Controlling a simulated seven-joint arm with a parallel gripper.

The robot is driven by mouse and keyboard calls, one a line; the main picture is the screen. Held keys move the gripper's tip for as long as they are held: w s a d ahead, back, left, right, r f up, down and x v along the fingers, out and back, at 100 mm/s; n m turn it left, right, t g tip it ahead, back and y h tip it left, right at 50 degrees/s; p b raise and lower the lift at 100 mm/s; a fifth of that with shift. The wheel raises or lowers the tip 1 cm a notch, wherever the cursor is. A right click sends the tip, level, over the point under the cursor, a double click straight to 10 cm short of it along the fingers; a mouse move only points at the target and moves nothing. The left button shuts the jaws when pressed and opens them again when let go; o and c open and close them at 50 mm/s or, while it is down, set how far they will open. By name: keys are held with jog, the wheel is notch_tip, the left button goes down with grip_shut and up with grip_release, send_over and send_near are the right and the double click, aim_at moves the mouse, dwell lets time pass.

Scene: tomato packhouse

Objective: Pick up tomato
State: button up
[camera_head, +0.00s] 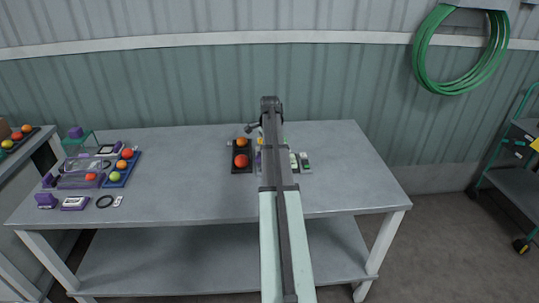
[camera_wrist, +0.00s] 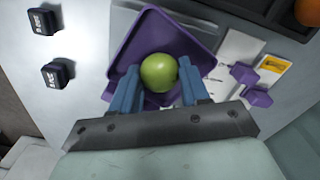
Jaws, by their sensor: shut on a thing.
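A green tomato (camera_wrist: 159,72) sits between the two blue fingers of my gripper (camera_wrist: 157,84) in the wrist view. The fingers touch it on both sides, so my gripper is shut on it. A purple tray (camera_wrist: 150,24) lies under and around the tomato. I cannot tell whether the tomato rests on the tray or hangs just above it. In the head view my arm hides the gripper, this tomato and most of the tray.
A black tray (camera_head: 249,170) holds an orange and a red tomato left of my arm. A purple dumbbell-shaped object (camera_wrist: 250,84), a yellow card (camera_wrist: 273,64) and two dark blocks (camera_wrist: 58,72) lie nearby. A blue tray (camera_head: 131,168) holds several tomatoes further left. The middle-left tabletop is clear.

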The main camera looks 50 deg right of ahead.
notch_tip(320, 180, up, 9)
jog(key=shift+f, duration=0.15)
jog(key=shift+w+r, duration=0.15)
jog(key=shift+r, duration=0.2)
jog(key=shift+n, duration=0.4)
jog(key=w+a+f, duration=0.2)
jog(key=w+a, duration=0.1)
jog(key=shift+w+a, duration=0.1)
jog(key=shift+w, duration=0.15)
jog(key=w+f, duration=0.2)
jog(key=w, duration=0.1)
jog(key=w+f, duration=0.2)
jog(key=w, duration=0.1)
jog(key=w+f, duration=0.2)
jog(key=w, duration=0.1)
jog(key=shift+w+f, duration=0.3)
jog(key=shift+w, duration=0.1)
jog(key=shift+w+d+r, duration=0.1)
jog(key=shift+w+d, duration=0.15)
jog(key=shift+d, duration=0.1)
jog(key=shift+m, duration=0.4)
jog(key=shift+f, duration=0.2)
